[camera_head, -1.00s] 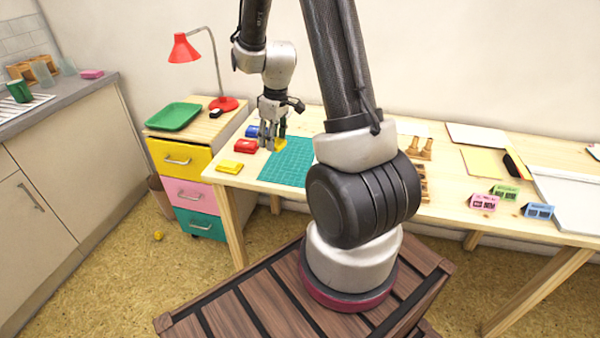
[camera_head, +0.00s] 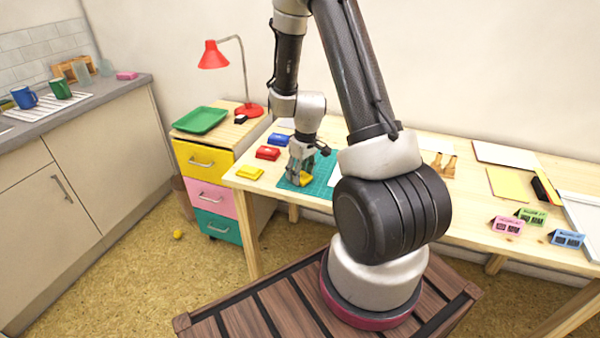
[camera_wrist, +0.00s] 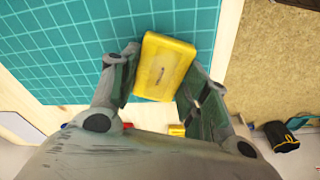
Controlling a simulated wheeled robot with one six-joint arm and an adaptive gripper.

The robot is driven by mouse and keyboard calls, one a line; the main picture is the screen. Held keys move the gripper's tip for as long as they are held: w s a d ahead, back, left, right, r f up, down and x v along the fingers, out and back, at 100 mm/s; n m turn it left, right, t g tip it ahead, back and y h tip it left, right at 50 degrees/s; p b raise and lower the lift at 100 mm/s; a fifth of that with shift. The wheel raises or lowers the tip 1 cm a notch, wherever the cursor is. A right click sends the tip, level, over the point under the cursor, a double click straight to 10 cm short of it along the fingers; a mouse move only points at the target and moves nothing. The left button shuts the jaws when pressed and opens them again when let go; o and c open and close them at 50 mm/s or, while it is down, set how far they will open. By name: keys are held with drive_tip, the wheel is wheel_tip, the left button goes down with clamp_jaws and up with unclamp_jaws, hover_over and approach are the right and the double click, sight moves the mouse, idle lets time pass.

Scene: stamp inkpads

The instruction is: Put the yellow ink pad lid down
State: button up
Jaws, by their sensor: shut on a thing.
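My gripper (camera_head: 302,178) is over the green cutting mat (camera_head: 325,188) near the table's left end. It is shut on the yellow ink pad lid (camera_head: 307,179). In the wrist view the lid (camera_wrist: 166,64) is a yellow rounded block between the two fingers, with the gridded mat (camera_wrist: 75,55) behind it. I cannot tell whether the lid touches the mat or hangs just above it. A yellow ink pad (camera_head: 250,172) lies on the bare table left of the mat; a small yellow block also shows in the wrist view (camera_wrist: 176,130).
A red ink pad (camera_head: 267,153) and a blue one (camera_head: 278,139) lie behind the yellow pad. Colored stamp boxes (camera_head: 531,216) stand at the right. A drawer unit (camera_head: 206,196) with a green tray (camera_head: 200,120) and red lamp (camera_head: 214,55) stands left. Bare mat surrounds the gripper.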

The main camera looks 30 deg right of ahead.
drive_tip(key=shift+f, duration=0.2)
drive_tip(key=o, duration=0.7)
drive_tip(key=shift+o, duration=0.2)
wheel_tip(320, 180, up, 12)
drive_tip(key=s, duration=0.2)
wheel_tip(320, 180, up, 16)
drive_tip(key=f+m+t, duration=0.1)
hover_over(304, 177)
drive_tip(key=s+a, duration=0.4)
drive_tip(key=s, duration=0.5)
drive_tip(key=s+a+r+m, duration=0.1)
drive_tip(key=s+r, duration=0.2)
drive_tip(key=s, duration=0.3)
drive_tip(key=s+r+m+t, duration=0.1)
drive_tip(key=s+r, duration=0.2)
drive_tip(key=s, duration=0.4)
drive_tip(key=shift+a+r, duration=0.3)
drive_tip(key=shift+a, duration=0.05)
drive_tip(key=shift+w, duration=0.1)
